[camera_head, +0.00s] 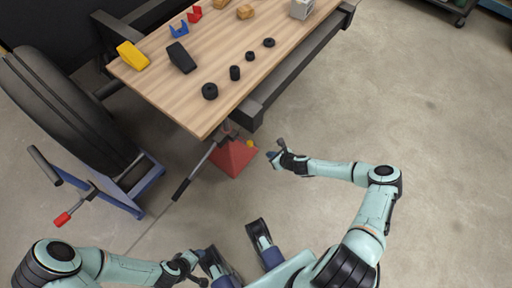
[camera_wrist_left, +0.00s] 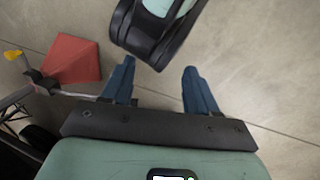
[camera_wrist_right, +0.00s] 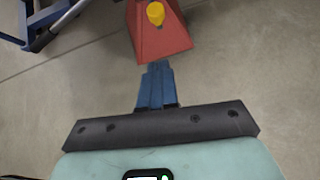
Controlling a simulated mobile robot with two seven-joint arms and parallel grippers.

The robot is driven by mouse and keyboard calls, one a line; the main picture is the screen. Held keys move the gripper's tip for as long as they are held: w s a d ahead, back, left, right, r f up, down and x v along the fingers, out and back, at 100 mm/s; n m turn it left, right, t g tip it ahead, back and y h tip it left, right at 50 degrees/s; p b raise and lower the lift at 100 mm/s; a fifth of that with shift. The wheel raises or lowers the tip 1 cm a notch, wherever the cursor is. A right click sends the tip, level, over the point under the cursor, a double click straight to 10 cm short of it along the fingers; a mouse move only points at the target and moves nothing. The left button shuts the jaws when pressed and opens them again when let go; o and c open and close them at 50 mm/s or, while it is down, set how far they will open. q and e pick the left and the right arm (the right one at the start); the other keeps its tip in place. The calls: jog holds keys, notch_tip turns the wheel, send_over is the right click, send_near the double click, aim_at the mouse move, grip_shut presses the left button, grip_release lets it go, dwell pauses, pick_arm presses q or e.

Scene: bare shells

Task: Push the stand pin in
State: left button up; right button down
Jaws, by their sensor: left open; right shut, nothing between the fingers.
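The red stand (camera_head: 234,159), a pyramid shape, is on the floor by the workbench's front corner. A yellow knob (camera_head: 249,143), apparently the pin's head, is at its upper part. In the right wrist view the knob (camera_wrist_right: 156,13) and stand (camera_wrist_right: 162,42) lie straight ahead of the fingertips. My right gripper (camera_head: 273,155) is shut and empty, right of the knob with a gap between. My left gripper (camera_wrist_left: 158,76) is open and empty, low by my base. The left wrist view also shows the stand (camera_wrist_left: 72,60) and knob (camera_wrist_left: 12,55).
A workbench (camera_head: 160,90) with several small parts on top stands behind the stand. A bar with a black handle (camera_head: 181,190) extends from the stand toward lower left. A tyre (camera_head: 70,115) on a blue frame (camera_head: 135,190) is at left.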

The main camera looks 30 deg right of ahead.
pick_arm(q)
jog(key=w+a+f+t+y+b, duration=0.1)
jog(key=w+a+f+b, duration=0.2)
jog(key=w+f+b, duration=0.1)
jog(key=shift+w+a+f, duration=0.2)
jog(key=shift+f, duration=0.7)
pick_arm(e)
jog(key=w+r+x, duration=0.1)
jog(key=r+x, duration=0.1)
jog(key=x, duration=0.9)
jog(key=shift+w+a, duration=0.3)
jog(key=shift+w, duration=0.15)
jog(key=shift+f, duration=0.1)
